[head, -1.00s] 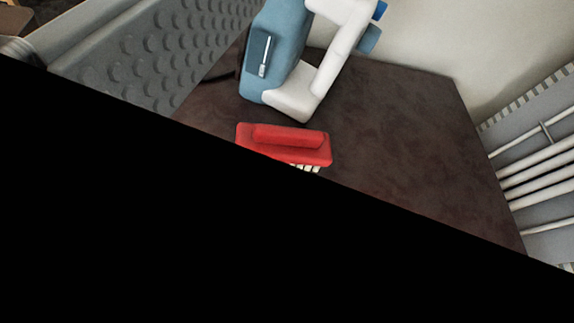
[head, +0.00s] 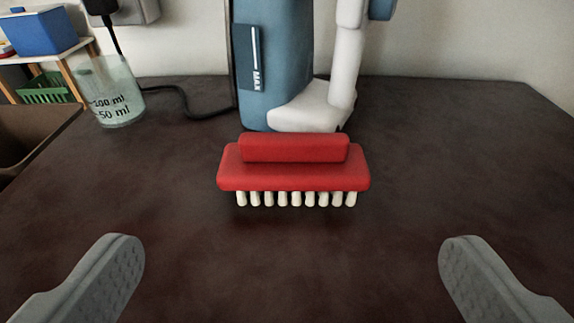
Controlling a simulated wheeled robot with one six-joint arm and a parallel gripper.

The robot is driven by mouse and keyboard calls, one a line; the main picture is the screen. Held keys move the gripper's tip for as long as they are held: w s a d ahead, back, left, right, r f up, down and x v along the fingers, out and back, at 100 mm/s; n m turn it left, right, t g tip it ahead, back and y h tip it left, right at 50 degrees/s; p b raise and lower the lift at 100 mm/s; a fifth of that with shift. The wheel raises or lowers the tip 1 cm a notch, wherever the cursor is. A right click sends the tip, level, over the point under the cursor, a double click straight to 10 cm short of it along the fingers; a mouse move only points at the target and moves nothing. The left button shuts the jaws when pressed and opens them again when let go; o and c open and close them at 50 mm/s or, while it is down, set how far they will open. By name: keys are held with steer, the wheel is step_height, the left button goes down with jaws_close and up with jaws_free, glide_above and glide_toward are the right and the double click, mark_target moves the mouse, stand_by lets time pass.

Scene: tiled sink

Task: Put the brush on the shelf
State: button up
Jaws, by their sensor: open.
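The brush (head: 293,166) has a red body with a raised red handle block on top and a row of white bristles below. It sits on the dark brown countertop (head: 440,170), just in front of a blue and white appliance. My gripper (head: 291,268) is open, with its two grey fingers wide apart at the bottom left and bottom right. The brush lies ahead of the fingers, centred between them, and they do not touch it. I cannot make out the shelf for certain.
The blue and white appliance (head: 275,65) marked MAX stands right behind the brush. A clear measuring cup (head: 112,92) stands at the left, with a black cable beside it. A blue box (head: 41,33) and green basket (head: 44,88) are on a stand farther left. The counter's right side is clear.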

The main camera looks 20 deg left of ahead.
glide_toward(295, 141)
steer(key=x, duration=0.3)
steer(key=shift+w+a+r, duration=0.1)
steer(key=shift+w+a, duration=0.05)
steer(key=shift+a, duration=0.1)
steer(key=shift+x, duration=2.95)
steer(key=shift+d, duration=0.15)
steer(key=shift+c, duration=0.2)
steer(key=c, duration=1)
